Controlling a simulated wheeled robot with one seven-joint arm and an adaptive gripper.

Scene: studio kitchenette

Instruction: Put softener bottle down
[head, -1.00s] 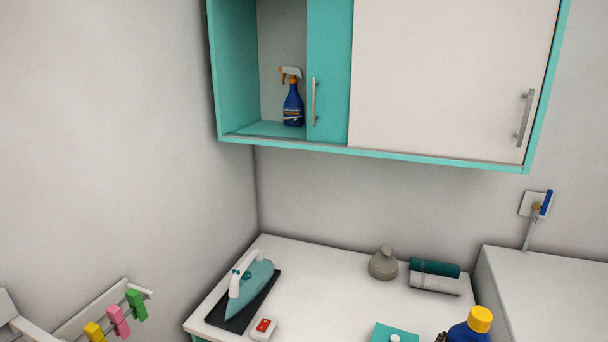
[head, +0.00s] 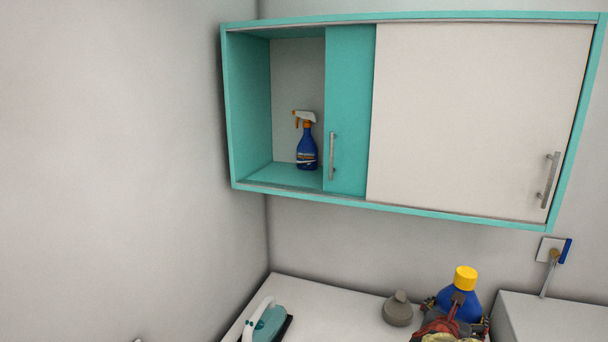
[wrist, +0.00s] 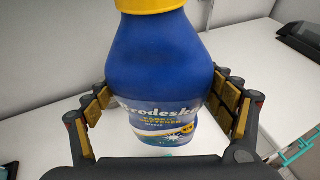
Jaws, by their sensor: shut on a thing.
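The softener bottle (head: 458,302) is blue with a yellow cap. In the head view it is at the lower right, in front of the wall below the cabinet. In the wrist view the bottle (wrist: 163,70) is upright and its label reads fabric softener. My gripper (wrist: 165,105) is shut on it, with padded fingers on both sides of its body. In the head view my gripper (head: 455,318) shows at the bottom edge around the bottle. The bottle's base is hidden there, so I cannot tell whether it touches the counter.
A white counter (head: 330,310) holds an iron (head: 268,323) at left and a grey round item (head: 398,310). Above is a teal wall cabinet (head: 350,198) with its left part open, holding a blue spray bottle (head: 307,148). A white surface (head: 550,318) stands at right.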

